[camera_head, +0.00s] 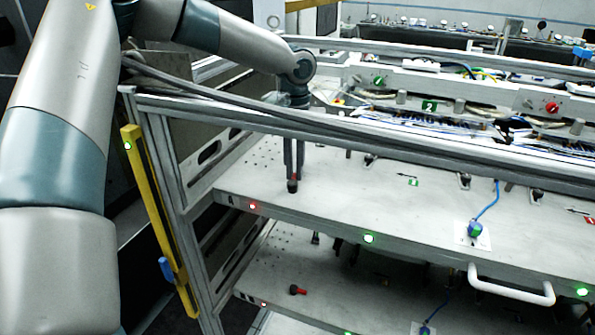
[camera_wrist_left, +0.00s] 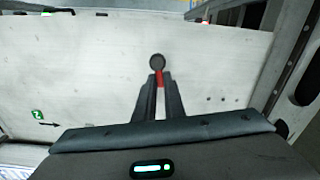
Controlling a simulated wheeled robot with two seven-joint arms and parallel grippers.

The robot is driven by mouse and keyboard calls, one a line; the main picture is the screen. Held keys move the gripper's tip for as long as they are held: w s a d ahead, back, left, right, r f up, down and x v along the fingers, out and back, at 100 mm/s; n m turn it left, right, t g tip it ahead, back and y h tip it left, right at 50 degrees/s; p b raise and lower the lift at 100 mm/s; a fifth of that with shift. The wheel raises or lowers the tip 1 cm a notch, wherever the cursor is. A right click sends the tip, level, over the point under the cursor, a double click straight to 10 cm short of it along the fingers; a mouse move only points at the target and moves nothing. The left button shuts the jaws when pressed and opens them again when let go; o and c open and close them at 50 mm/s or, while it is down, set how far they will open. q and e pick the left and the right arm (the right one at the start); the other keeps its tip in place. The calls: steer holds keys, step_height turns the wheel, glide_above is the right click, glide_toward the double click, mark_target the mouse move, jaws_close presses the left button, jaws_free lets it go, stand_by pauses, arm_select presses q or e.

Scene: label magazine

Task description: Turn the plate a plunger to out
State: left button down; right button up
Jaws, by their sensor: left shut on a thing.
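The plate a plunger (camera_head: 292,186) is a small upright pin with a black end and a red part, at the left end of the upper grey plate (camera_head: 345,200). In the left wrist view its round black knob (camera_wrist_left: 157,61) and red shaft show between the fingertips. My left gripper (camera_head: 293,168) reaches down over the plate and is shut on the plunger. It also shows in the left wrist view (camera_wrist_left: 159,80). The fingers hide part of the plunger. My right gripper is not in view.
A red light (camera_head: 252,205) and a green light (camera_head: 369,239) glow on the plate's front edge. A blue cable (camera_head: 489,200) rises from the plate at right. A lower plate (camera_head: 270,270) carries another red-handled plunger (camera_head: 298,291). A frame rail (camera_head: 330,124) crosses above.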

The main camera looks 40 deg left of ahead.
arm_select(q)
steer(key=n, duration=0.2)
steer(key=n+b, duration=0.1)
steer(key=a+n, duration=0.1)
steer(key=n, duration=0.1)
steer(key=shift+s+n, duration=0.3)
steer(key=shift+s, duration=0.05)
steer(key=shift+s+a+n+b, duration=0.2)
steer(key=shift+n+b, duration=0.2)
steer(key=shift+n, duration=0.55)
steer(key=shift+s+a+n+b, duration=0.1)
steer(key=shift+s+n+b, duration=0.2)
steer(key=shift+n, duration=0.65)
steer(key=shift+r, duration=0.1)
steer(key=c, duration=1.8)
jaws_free()
steer(key=shift+c, duration=0.2)
